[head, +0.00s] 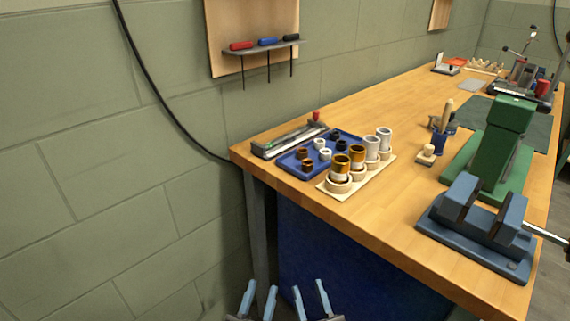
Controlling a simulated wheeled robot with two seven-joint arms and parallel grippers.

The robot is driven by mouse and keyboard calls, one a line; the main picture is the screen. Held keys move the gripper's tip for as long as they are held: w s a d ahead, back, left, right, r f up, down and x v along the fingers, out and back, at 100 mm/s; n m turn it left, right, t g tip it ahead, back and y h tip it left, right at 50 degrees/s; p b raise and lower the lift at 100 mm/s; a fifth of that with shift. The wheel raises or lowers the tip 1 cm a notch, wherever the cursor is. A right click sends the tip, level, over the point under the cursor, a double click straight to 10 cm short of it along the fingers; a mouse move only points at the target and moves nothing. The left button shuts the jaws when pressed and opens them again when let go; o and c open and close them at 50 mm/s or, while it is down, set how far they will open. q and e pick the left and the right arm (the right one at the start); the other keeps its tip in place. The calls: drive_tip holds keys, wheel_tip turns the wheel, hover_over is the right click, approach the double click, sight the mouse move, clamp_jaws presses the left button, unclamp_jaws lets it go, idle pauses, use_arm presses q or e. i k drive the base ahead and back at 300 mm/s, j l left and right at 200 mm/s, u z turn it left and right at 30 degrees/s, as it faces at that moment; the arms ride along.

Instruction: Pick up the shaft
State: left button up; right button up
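I cannot pick out the shaft for certain. My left gripper (259,298) and my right gripper (311,300) are side by side at the bottom of the head view. Both have their fingers apart with nothing visible between them. Both are in front of the bench, below its top and away from everything on it.
The wooden bench (400,235) carries a blue tray (291,163) of small rings, a pale board (326,188) with brass and silver cylinders, a blue vise (478,232) and a green press-like block (500,135). A tool rack (262,47) hangs on the wall. The bench's middle front is clear.

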sight(279, 141)
drive_tip(key=k+j+u, duration=0.25)
drive_tip(key=u, duration=0.15)
drive_tip(key=k+j+u, duration=0.35)
drive_tip(key=i+l, duration=0.05)
